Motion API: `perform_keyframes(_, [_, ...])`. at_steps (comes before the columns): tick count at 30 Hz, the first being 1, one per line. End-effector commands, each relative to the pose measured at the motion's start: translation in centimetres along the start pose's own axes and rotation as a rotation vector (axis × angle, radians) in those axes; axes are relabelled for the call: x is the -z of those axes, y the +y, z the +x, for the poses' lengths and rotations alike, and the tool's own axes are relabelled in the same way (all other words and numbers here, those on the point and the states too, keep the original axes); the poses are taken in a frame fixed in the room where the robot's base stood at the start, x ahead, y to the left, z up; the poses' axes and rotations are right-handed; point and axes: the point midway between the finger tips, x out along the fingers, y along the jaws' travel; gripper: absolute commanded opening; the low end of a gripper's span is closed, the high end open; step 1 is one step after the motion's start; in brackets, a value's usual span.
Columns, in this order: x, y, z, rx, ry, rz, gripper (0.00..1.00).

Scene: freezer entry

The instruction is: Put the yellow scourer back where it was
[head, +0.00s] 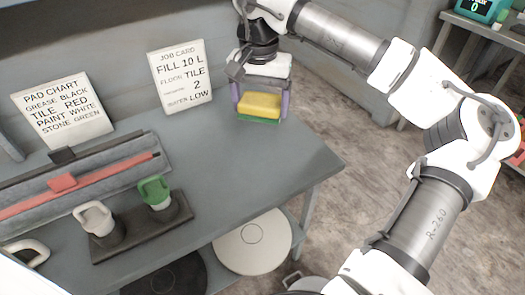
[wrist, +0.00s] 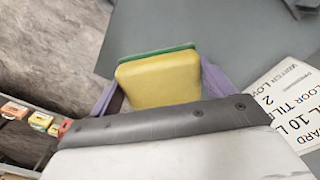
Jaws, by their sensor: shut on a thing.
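The yellow scourer (head: 260,104) is a yellow sponge block with a green layer along its underside. My gripper (head: 260,110) is shut on it, with one purple finger at each end. It is at the back right of the grey table; I cannot tell whether the scourer touches the tabletop. In the wrist view, the scourer (wrist: 160,80) fills the gap between the purple fingers (wrist: 160,85), green edge along the far side.
The grey table (head: 240,165) is clear in front of the gripper. A job card (head: 180,76) and a pad chart (head: 65,110) stand along the back. A dark tray (head: 140,238) holds white and green handled items. Round pads (head: 252,258) lie on the lower shelf.

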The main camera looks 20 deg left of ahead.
Motion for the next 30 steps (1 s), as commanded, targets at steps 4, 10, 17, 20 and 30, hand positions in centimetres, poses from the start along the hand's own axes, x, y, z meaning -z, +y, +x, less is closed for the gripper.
perform_keyframes(4, [-0.1, 0.0, 4.1, 0.001, -0.005, 0.000, 0.60])
perform_keyframes(10, [-0.1, -0.1, 8.9, 0.001, -0.004, 0.000, 0.60])
perform_keyframes(17, [0.0, -0.1, 11.4, 0.001, -0.001, 0.001, 0.60])
perform_keyframes(20, [-0.1, -0.1, 12.7, 0.001, -0.003, 0.000, 0.60])
perform_keyframes(30, [0.0, -0.1, 15.7, 0.000, 0.001, 0.001, 0.60])
